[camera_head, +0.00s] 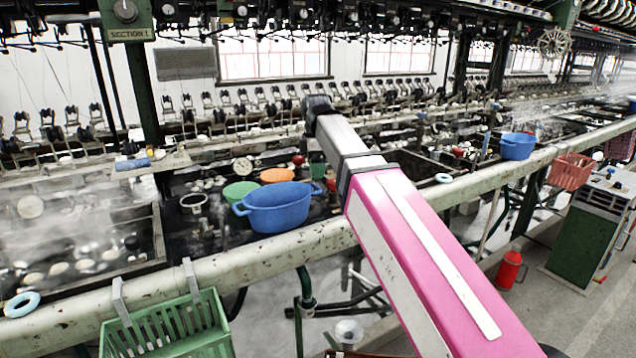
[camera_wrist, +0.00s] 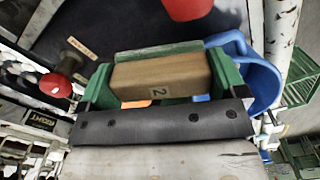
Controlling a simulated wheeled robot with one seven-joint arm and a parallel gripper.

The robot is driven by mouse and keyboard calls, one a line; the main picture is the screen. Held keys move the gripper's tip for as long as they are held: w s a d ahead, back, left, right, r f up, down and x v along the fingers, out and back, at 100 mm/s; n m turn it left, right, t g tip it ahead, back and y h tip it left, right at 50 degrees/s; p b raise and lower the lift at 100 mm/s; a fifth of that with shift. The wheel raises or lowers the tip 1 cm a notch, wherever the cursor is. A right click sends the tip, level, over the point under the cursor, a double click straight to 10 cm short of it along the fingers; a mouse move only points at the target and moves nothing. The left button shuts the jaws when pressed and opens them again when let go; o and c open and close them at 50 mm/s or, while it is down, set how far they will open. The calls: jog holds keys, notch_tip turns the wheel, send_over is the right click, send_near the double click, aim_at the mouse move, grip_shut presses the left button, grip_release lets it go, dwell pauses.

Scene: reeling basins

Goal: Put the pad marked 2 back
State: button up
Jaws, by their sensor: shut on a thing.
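In the wrist view, the pad marked 2 (camera_wrist: 160,78) is a tan block with a dark 2 on its face. It sits between green side pieces of my gripper (camera_wrist: 163,84), which is shut on it. A green strip runs along the pad's far edge, and a dark bar crosses in front. In the head view my pink and grey arm reaches in from the lower right over the bench. Its own links hide most of the gripper and the pad there. I cannot tell whether the pad touches anything beneath it.
A blue basin (camera_head: 275,208) stands beside a green bowl (camera_head: 240,191) and an orange bowl (camera_head: 277,175). The blue basin is close beside the gripper in the wrist view (camera_wrist: 262,85). A red knob (camera_wrist: 56,85) and a red object (camera_wrist: 187,8) are nearby. A pale rail (camera_head: 90,305) runs along the front.

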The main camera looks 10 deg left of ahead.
jog(key=w+f, duration=0.1)
jog(key=w, duration=0.1)
jog(key=w+f, duration=0.2)
jog(key=w, duration=0.1)
jog(key=w+f, duration=0.1)
jog(key=w, duration=0.2)
jog(key=shift+a+f, duration=0.25)
jog(key=shift+f, duration=2.1)
jog(key=o, duration=0.7)
jog(key=shift+f, duration=0.15)
notch_tip(320, 180, up, 12)
jog(key=shift+r, duration=0.2)
